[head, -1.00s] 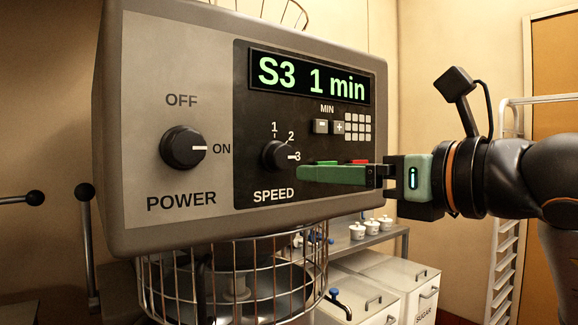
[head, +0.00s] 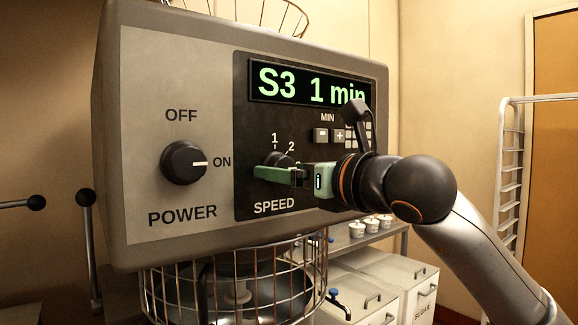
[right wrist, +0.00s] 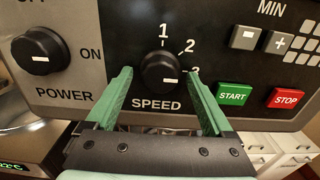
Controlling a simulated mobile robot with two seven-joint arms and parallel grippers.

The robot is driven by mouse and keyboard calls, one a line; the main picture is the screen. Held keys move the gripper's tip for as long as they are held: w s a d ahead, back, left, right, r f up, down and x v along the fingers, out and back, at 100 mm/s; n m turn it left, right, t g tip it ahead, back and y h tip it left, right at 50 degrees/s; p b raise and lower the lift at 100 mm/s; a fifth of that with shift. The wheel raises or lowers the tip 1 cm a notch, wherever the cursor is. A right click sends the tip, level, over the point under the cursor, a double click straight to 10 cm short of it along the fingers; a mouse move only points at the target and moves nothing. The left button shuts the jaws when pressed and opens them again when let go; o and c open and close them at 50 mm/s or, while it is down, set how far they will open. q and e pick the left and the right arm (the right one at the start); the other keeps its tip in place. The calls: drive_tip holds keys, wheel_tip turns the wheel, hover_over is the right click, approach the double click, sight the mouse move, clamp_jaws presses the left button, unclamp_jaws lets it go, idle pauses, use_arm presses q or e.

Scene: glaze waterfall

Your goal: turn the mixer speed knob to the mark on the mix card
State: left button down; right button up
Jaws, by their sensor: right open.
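The black speed knob (head: 279,157) is on the mixer's dark panel, with marks 1, 2 and 3 around it. In the right wrist view the knob (right wrist: 160,70) has its white pointer line toward the 3 side. The green display (head: 312,84) reads "S3 1 min", its end partly covered by my right wrist. My right gripper (head: 273,173) is open in front of the knob. In the right wrist view its green fingers (right wrist: 160,74) stand on either side of the knob; contact cannot be told. No mix card is in view. My left gripper is not in view.
The power knob (head: 184,162) at the left points to ON. The green START button (right wrist: 232,94) and red STOP button (right wrist: 287,98) lie right of the speed knob. A wire bowl guard (head: 235,285) is below the panel. White bins (head: 375,285) stand at the lower right.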

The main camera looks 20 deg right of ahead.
drive_tip(key=c, duration=1.3)
